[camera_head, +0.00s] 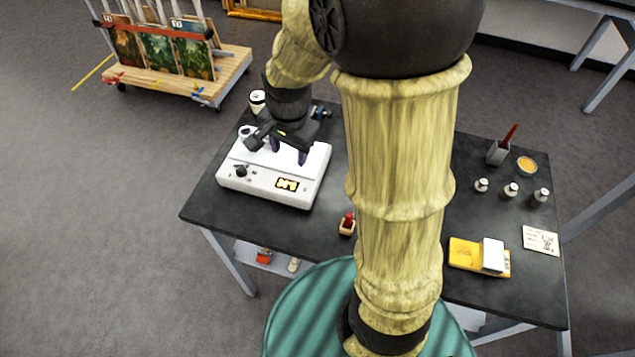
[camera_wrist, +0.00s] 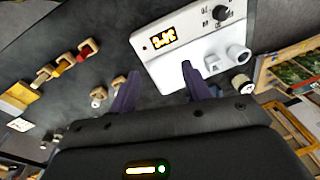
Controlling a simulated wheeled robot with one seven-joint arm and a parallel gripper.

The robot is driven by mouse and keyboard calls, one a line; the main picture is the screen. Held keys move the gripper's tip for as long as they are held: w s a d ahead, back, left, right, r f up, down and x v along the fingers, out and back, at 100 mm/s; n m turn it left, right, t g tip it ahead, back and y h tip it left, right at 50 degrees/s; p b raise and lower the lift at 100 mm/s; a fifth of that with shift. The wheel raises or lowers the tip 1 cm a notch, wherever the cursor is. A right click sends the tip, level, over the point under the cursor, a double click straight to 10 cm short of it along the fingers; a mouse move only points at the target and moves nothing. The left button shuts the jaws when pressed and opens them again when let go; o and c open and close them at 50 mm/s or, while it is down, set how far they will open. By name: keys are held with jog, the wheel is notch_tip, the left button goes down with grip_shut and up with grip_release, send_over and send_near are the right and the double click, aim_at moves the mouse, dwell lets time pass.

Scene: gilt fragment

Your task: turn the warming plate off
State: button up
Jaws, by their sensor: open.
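The warming plate (camera_head: 262,188) is a white box with a pale flat top on the left part of the dark table. Its front panel carries a dark knob (camera_head: 240,171) and a lit orange display (camera_head: 287,184) that I cannot read. In the wrist view the plate (camera_wrist: 190,62) is at the upper right, with the display (camera_wrist: 164,38) and the knob (camera_wrist: 221,12) on its panel. My gripper (camera_head: 288,152) is open and empty over the plate's top, behind the panel and apart from the knob. Its two dark fingers (camera_wrist: 160,70) also show in the wrist view.
A white jar (camera_head: 257,100) stands behind the plate. A small wooden block with a red piece (camera_head: 347,224) lies right of it. The table's right side holds several small bottles (camera_head: 511,190), a brush cup (camera_head: 497,153), an orange dish (camera_head: 526,166) and a yellow box (camera_head: 465,252).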

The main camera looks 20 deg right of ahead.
jog(key=s+d+f+n+t+b, duration=0.1)
jog(key=s+d+f+n, duration=0.1)
jog(key=s+n, duration=0.6)
jog(key=shift+s+d+f+n, duration=0.3)
jog(key=shift+d+n, duration=0.3)
jog(key=shift+n, duration=0.3)
jog(key=shift+s, duration=0.1)
dwell(0.9)
